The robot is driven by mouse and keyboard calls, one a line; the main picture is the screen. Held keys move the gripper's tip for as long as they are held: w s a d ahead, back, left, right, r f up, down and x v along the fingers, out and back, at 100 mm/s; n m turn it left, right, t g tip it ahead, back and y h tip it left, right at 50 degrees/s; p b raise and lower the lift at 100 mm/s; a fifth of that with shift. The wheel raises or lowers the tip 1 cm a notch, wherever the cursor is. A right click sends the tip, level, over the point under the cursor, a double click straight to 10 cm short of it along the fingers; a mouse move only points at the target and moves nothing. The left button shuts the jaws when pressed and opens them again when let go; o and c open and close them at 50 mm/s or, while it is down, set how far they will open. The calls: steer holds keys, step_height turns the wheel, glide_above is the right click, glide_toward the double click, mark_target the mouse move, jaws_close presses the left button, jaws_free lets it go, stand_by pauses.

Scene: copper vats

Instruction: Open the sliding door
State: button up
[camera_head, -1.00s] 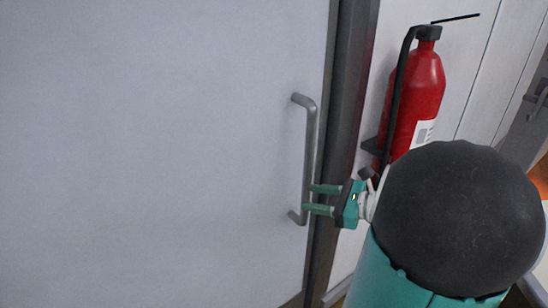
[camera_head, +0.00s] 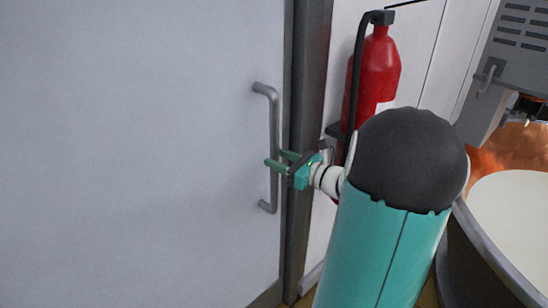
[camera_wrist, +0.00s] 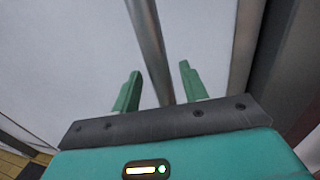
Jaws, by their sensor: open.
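The sliding door (camera_head: 130,150) is a large pale grey panel filling the left of the head view. Its right edge meets the dark frame, with no gap visible. A grey vertical bar handle (camera_head: 274,130) stands near that edge. My gripper (camera_head: 275,159) is at the handle's middle, its green fingers on either side of the bar. In the wrist view, the bar (camera_wrist: 150,45) runs between the two open fingers (camera_wrist: 158,90), apart from the right one. Whether the left finger touches it I cannot tell.
A dark vertical door frame (camera_head: 308,90) stands right of the door. A red fire extinguisher (camera_head: 376,68) hangs on the white wall close behind my arm. A large vat (camera_head: 480,245) stands at the lower right, with grey equipment (camera_head: 515,45) above.

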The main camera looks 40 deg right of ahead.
steer(key=shift+x, duration=1.05)
jaws_close()
